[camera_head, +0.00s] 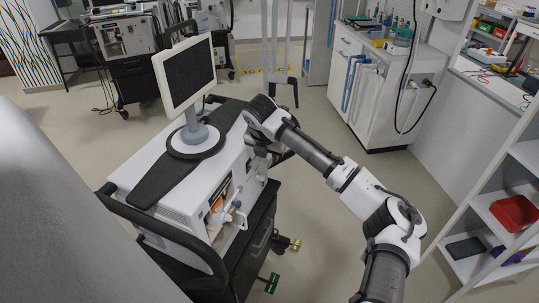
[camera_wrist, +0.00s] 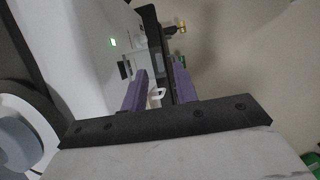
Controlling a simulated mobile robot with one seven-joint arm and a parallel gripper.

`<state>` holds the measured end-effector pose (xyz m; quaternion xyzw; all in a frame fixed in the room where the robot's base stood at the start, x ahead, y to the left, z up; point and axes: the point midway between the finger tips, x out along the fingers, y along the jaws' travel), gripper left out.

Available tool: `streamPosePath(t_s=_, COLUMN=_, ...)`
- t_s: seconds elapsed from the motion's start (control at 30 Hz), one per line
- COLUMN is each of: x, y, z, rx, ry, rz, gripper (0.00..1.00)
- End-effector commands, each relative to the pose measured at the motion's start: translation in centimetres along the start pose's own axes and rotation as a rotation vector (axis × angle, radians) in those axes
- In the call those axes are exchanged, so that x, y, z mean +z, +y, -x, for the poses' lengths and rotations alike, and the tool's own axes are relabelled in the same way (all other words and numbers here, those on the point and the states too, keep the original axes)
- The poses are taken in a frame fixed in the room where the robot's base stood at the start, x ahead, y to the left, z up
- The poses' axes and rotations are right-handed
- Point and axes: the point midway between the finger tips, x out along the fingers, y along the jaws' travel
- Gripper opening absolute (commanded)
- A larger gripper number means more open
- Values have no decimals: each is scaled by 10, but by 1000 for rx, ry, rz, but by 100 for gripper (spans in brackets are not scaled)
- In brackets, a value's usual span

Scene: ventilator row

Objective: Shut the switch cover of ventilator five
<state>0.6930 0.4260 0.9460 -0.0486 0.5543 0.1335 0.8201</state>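A white ventilator (camera_head: 190,190) with a tilted monitor (camera_head: 185,70) on top stands on a dark cart, close in front of me. No number on it is readable. My arm reaches over to its right side, and the gripper's fingers are hidden in the head view. In the wrist view my gripper (camera_wrist: 158,70) has its two purple fingers apart, beside the ventilator's white panel (camera_wrist: 85,45). A lit green indicator (camera_wrist: 113,42) and a small dark rectangular part (camera_wrist: 125,69) are on that panel. I cannot tell whether this is the switch or its cover. A small white loop (camera_wrist: 157,94) shows between the fingers.
A black rail (camera_head: 165,228) wraps the cart's near end. A white cabinet (camera_head: 365,95) stands at the back right, and shelves with a red bin (camera_head: 514,212) stand at the right. Another ventilator (camera_head: 128,38) is behind. The floor between cart and cabinet is clear.

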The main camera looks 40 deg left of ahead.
Motion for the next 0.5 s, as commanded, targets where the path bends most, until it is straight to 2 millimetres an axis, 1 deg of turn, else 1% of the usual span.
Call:
streamPosePath(t_s=0.1, x=0, y=0, z=-17, rx=0, ry=2, rz=-2, gripper=29)
streamPosePath(t_s=0.2, x=0, y=0, z=-27, rx=0, ry=1, rz=-1, gripper=29)
streamPosePath(t_s=0.33, x=0, y=0, z=-34, rx=1, ry=0, rz=0, gripper=29)
streamPosePath(t_s=0.5, x=0, y=0, z=-35, rx=1, ry=-1, rz=1, gripper=29)
